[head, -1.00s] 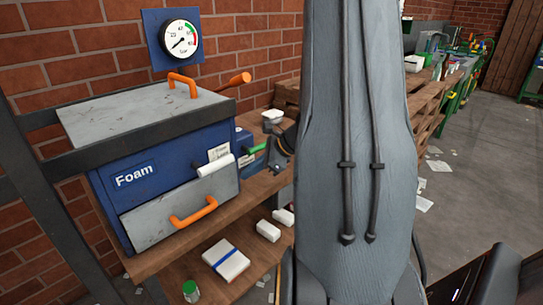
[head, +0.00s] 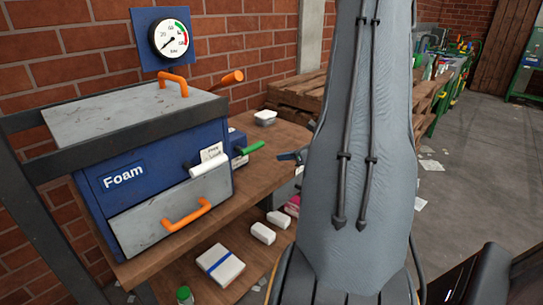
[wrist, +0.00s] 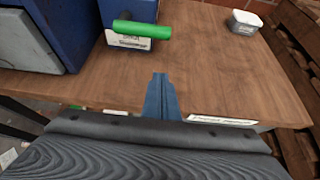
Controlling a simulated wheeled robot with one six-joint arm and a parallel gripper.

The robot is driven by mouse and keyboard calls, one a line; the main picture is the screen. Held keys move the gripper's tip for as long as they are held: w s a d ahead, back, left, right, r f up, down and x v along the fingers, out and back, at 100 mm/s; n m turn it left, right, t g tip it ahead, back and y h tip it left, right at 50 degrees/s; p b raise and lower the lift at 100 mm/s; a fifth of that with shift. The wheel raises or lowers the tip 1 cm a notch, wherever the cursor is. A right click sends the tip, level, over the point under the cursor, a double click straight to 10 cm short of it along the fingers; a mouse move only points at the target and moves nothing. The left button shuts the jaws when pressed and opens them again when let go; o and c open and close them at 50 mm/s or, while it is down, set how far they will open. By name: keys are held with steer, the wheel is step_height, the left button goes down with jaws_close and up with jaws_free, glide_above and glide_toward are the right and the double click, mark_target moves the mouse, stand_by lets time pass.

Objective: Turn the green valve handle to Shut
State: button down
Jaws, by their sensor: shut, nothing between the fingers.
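The green valve handle (head: 250,148) sticks out to the right from a small blue box (head: 237,142) beside the Foam cabinet. In the wrist view the green handle (wrist: 142,29) lies crosswise in front of the box's white label, near the top. The label's words cannot be read. My gripper (head: 285,157) is shut and empty, to the right of the handle and apart from it. In the wrist view my gripper's blue fingers (wrist: 160,78) are together, over the wooden bench and short of the handle. My arm hides part of the bench in the head view.
The Foam cabinet (head: 123,177) has a white handle (head: 208,164) and orange handles close to the green one. A white tub (head: 265,118) stands farther back. The bench top (wrist: 220,80) is clear between my gripper and the small box.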

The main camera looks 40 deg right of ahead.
steer(key=p+x, duration=0.1)
steer(key=x, duration=0.8)
steer(key=shift+w+a+f+p, duration=0.1)
steer(key=shift+w+a+p, duration=0.15)
steer(key=shift+p, duration=0.1)
step_height(320, 180, up, 3)
steer(key=shift+w+f+p, duration=0.1)
steer(key=shift+p, duration=0.55)
steer(key=shift+w+d+r, duration=0.1)
steer(key=shift+r, duration=0.45)
steer(key=shift+w, duration=0.1)
